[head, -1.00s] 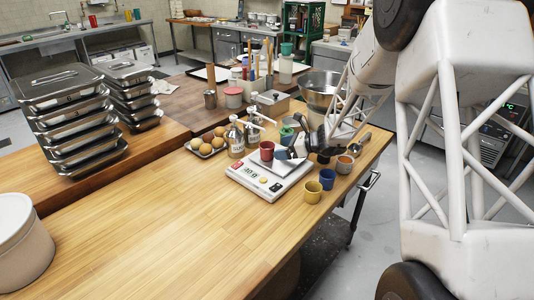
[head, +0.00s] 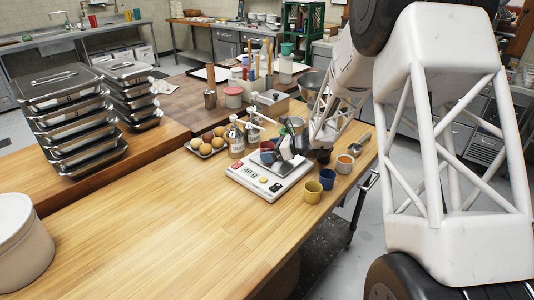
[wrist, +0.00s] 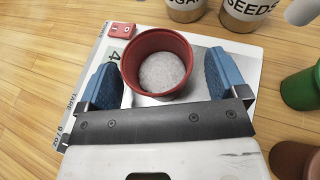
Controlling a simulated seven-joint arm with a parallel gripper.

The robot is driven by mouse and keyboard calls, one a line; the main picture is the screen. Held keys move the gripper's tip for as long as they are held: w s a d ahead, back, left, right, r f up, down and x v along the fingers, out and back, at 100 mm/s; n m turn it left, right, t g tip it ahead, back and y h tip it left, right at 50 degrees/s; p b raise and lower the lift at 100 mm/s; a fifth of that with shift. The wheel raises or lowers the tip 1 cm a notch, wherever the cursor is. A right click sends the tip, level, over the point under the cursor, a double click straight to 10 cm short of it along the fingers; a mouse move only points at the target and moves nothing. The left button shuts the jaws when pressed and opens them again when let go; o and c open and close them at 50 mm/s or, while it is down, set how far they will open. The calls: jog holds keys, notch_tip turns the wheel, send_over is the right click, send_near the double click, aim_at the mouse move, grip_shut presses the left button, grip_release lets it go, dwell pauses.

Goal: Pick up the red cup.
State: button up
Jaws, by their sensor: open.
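The red cup (head: 266,146) stands upright on the kitchen scale (head: 250,182), on the wooden worktable. In the wrist view the red cup (wrist: 153,42) is seen from above, with a pale grey, grainy-looking round patch at its bottom. My gripper (wrist: 163,78) is open, with one blue finger pad left of the cup and the other right of it. A gap shows on the right; the left pad is very close to the rim, and I cannot tell if it touches. In the head view my gripper (head: 280,152) partly covers the cup.
A yellow cup (head: 312,192), a blue cup (head: 327,179) and an orange cup (head: 345,164) stand right of the scale. A bottle (head: 235,142) and a tray of round brown items (head: 206,150) stand left of it. A green cup (wrist: 302,88) is close right. The front table is clear.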

jog(key=shift+w+a+f, duration=0.25)
jog(key=shift+a, duration=0.35)
jog(key=c, duration=1.1)
jog(key=shift+r, duration=0.1)
jog(key=shift+r, duration=0.65)
notch_tip(320, 180, up, 2)
jog(key=shift+r, duration=0.1)
jog(key=s, duration=0.5)
jog(key=s+d+r, duration=0.1)
jog(key=s, duration=0.4)
jog(key=s+d, duration=0.1)
jog(key=s, duration=0.4)
jog(key=shift+s+d+r, duration=0.1)
jog(key=shift+s+r, duration=0.05)
jog(key=shift+s, duration=0.25)
